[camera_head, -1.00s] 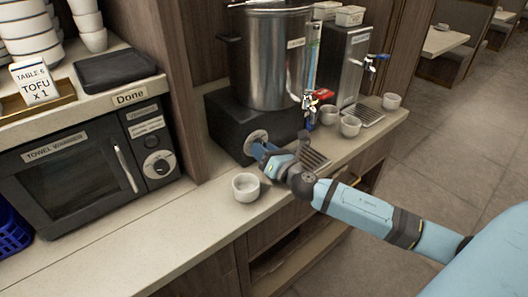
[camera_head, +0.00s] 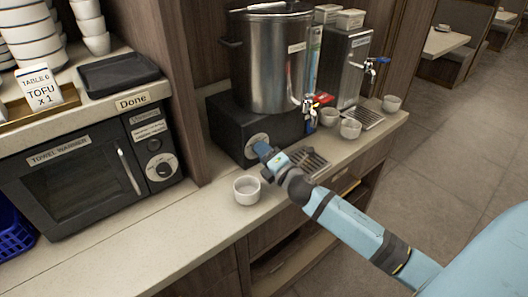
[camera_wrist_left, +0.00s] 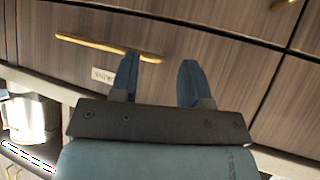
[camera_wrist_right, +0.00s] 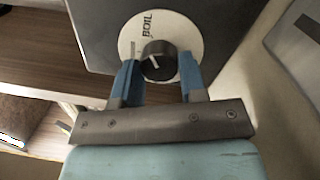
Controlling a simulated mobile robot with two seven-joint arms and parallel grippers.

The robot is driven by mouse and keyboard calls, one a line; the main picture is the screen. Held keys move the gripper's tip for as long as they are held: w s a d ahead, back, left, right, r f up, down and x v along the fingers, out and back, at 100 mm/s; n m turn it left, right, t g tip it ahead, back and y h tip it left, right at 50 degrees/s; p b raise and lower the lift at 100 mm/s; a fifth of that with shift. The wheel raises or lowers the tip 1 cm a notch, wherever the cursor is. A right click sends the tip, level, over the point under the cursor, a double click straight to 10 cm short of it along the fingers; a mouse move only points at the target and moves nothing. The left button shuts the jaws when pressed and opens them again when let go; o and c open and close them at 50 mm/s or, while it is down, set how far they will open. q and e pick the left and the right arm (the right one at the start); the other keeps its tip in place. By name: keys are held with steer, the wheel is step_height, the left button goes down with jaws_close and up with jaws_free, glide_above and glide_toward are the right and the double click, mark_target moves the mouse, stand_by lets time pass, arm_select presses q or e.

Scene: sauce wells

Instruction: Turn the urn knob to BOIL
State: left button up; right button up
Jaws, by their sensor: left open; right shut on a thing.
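The steel urn (camera_head: 272,62) stands on a dark base (camera_head: 228,122) on the counter. Its round pale dial (camera_head: 256,138) is on the base's front, partly hidden by my right gripper (camera_head: 262,150) in the head view. In the right wrist view, the fingers of my right gripper (camera_wrist_right: 159,74) are around the black knob (camera_wrist_right: 157,66) and shut on it. The dial plate (camera_wrist_right: 190,36) has BOIL printed at its upper left. The knob's white mark points toward the upper left, near that word. My left gripper (camera_wrist_left: 158,75) is open and empty before wooden cabinet fronts.
A white cup (camera_head: 246,189) stands on the counter close to my right gripper. More cups (camera_head: 350,128), a drip tray (camera_head: 308,163) and a second dispenser (camera_head: 347,62) are to the right. The towel warmer (camera_head: 75,180) is at left. Counter room is free in front of it.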

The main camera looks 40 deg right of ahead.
arm_select(q)
steer(key=shift+a, duration=0.3)
arm_select(e)
steer(key=shift+m, duration=0.3)
steer(key=o, duration=0.9)
arm_select(q)
steer(key=shift+d+r, duration=0.1)
steer(key=shift+d, duration=0.15)
steer(key=shift+d, duration=0.1)
arm_select(e)
steer(key=shift+s+f, duration=0.1)
steer(key=shift+s, duration=0.45)
arm_select(q)
steer(key=shift+w+f+b, duration=0.1)
steer(key=shift+f+b, duration=0.1)
steer(key=shift+b, duration=0.4)
arm_select(e)
steer(key=s, duration=1.2)
steer(key=shift+s+d+f, duration=0.3)
steer(key=shift+f, duration=0.05)
